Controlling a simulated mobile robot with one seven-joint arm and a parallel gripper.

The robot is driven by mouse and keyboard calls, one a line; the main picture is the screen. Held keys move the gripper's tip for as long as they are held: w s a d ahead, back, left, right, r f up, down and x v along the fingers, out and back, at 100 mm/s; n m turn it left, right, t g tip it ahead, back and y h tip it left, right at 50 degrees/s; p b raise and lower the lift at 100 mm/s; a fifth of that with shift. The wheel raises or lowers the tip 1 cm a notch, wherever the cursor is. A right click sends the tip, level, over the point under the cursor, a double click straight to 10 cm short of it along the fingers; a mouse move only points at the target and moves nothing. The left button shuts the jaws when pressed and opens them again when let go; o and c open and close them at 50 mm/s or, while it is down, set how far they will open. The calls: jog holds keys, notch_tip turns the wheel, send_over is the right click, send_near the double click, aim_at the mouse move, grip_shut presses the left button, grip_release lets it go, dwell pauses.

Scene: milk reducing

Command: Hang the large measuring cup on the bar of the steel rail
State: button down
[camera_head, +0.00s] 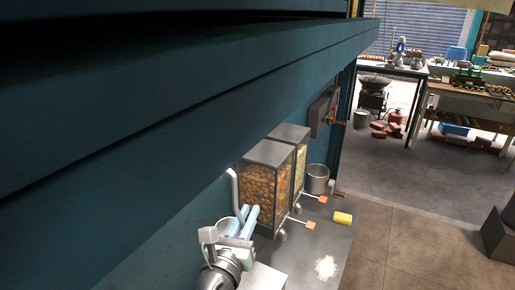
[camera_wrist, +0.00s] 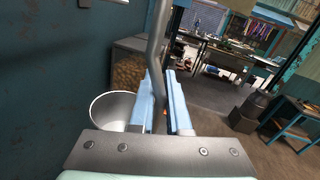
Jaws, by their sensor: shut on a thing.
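The large measuring cup is a grey metal cup with a long upright handle. Its round bowl (camera_wrist: 112,108) shows at the left of the fingers in the wrist view, with the opening facing up. The handle (camera_wrist: 158,38) rises from between the light-blue fingers and leaves the top of that view. In the head view, the handle (camera_head: 234,188) stands upright near the teal wall and bends at its top. My gripper (camera_head: 249,219) is shut on the handle; its fingers also show in the wrist view (camera_wrist: 165,82). I cannot make out the steel rail or its bar in either view.
Two clear-sided dispensers (camera_head: 268,185) stand close behind my gripper on the grey counter (camera_head: 335,240). A metal pot (camera_head: 317,178), a yellow sponge-like block (camera_head: 343,217) and a white powder patch (camera_head: 326,268) are on the counter. A dark teal overhang (camera_head: 180,90) covers the upper left.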

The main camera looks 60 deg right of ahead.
jog(key=w+f+b, duration=0.4)
jog(key=w+b, duration=0.5)
jog(key=w, duration=0.1)
jog(key=shift+w+a, duration=0.2)
jog(key=shift+a, duration=0.2)
dwell(0.6)
jog(key=c, duration=0.8)
grip_release()
jog(key=shift+a, duration=0.1)
jog(key=b+v, duration=0.3)
jog(key=v, duration=0.9)
jog(key=shift+s+a, duration=0.2)
jog(key=shift+a, duration=0.2)
jog(key=shift+r, duration=0.1)
